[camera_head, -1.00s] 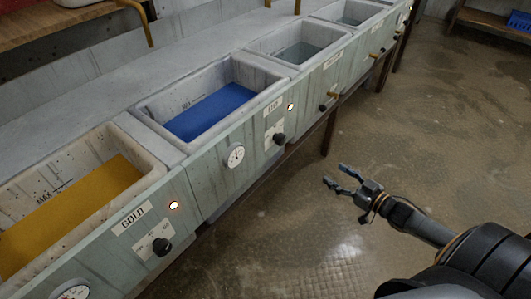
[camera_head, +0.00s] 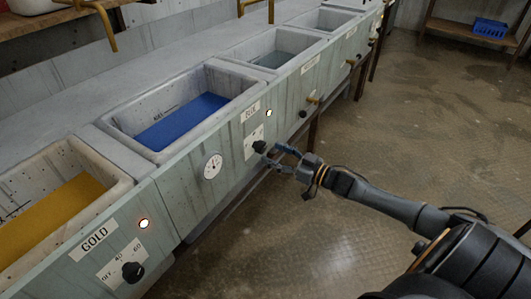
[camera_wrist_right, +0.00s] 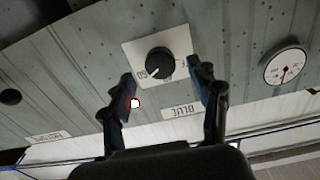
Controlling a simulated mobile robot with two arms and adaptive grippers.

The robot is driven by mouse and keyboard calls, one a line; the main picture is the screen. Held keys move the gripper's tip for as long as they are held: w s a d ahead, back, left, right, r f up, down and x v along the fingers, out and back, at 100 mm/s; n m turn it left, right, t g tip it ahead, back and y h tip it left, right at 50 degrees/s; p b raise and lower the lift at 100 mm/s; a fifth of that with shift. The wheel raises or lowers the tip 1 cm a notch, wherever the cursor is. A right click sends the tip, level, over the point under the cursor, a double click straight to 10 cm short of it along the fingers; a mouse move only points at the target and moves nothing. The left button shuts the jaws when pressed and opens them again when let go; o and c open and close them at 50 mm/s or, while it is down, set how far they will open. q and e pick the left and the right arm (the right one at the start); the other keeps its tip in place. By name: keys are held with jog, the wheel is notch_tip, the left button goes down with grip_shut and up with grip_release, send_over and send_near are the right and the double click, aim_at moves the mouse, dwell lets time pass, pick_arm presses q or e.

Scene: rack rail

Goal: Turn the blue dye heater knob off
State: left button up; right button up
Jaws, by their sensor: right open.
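The blue dye vat (camera_head: 216,77) holds blue liquid. Its black heater knob (camera_head: 259,146) sits on a white dial plate on the front panel, below a label and a lit lamp (camera_head: 269,113). My right gripper (camera_head: 276,155) is open and empty, its fingertips close to the knob. In the right wrist view the knob (camera_wrist_right: 160,62) shows between and beyond the two open fingers (camera_wrist_right: 166,88); I cannot tell whether they touch it. The BLUE label (camera_wrist_right: 182,112) appears upside down there. My left gripper is not in view.
A round gauge (camera_head: 212,166) is left of the knob. The gold vat's knob (camera_head: 132,271) and lit lamp (camera_head: 144,223) are nearer. Another vat's knob (camera_head: 303,114) is further right. The floor (camera_head: 430,130) right of the vats is mostly open.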

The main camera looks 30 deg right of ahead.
aim_at(264, 149)
jog(key=shift+b+x, duration=0.3)
jog(key=shift+x, duration=1.6)
jog(key=c, duration=1.2)
